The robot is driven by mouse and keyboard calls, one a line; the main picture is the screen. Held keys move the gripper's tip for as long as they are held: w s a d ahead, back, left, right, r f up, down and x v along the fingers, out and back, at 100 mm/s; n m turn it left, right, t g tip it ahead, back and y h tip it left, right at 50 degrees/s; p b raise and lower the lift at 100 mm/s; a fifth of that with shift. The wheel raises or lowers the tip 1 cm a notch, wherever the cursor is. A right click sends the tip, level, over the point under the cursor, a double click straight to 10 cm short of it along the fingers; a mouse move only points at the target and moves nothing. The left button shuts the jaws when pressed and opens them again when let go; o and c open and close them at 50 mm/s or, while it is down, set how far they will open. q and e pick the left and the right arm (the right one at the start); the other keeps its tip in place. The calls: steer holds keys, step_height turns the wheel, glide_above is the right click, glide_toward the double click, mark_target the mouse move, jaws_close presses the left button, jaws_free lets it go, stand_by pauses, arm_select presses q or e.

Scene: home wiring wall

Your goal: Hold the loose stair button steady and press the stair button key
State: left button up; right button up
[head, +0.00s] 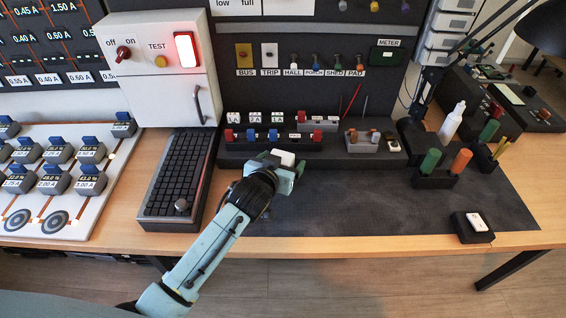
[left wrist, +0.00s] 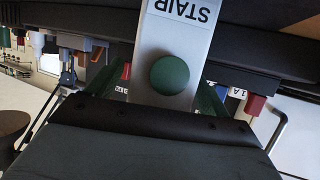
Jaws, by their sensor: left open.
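The stair button (left wrist: 178,45) is a pale plate with the upside-down label STAIR in the left wrist view. Its key, a round dark green button (left wrist: 169,75), is in the lower part of the plate. In the head view only a small white top of it (head: 283,157) shows at my left gripper (head: 286,172), by the front of the dark rack. The left gripper is open, with its green fingers on either side of the plate in the left wrist view (left wrist: 163,100). I cannot tell whether either finger touches it. My right gripper is not in view.
A dark rack (head: 235,157) with labelled blocks stands behind the gripper. A dark keypad-like tray (head: 176,175) lies left of my arm. The dark mat (head: 370,200) is clear to the right, up to a black block (head: 473,235) with a white piece. Green and orange-handled tools (head: 433,181) stand behind it.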

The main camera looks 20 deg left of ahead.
arm_select(q)
steer(key=shift+w+f, duration=0.25)
steer(key=shift+w, duration=0.4)
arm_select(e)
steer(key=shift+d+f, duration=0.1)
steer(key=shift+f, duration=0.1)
arm_select(q)
steer(key=c, duration=1.1)
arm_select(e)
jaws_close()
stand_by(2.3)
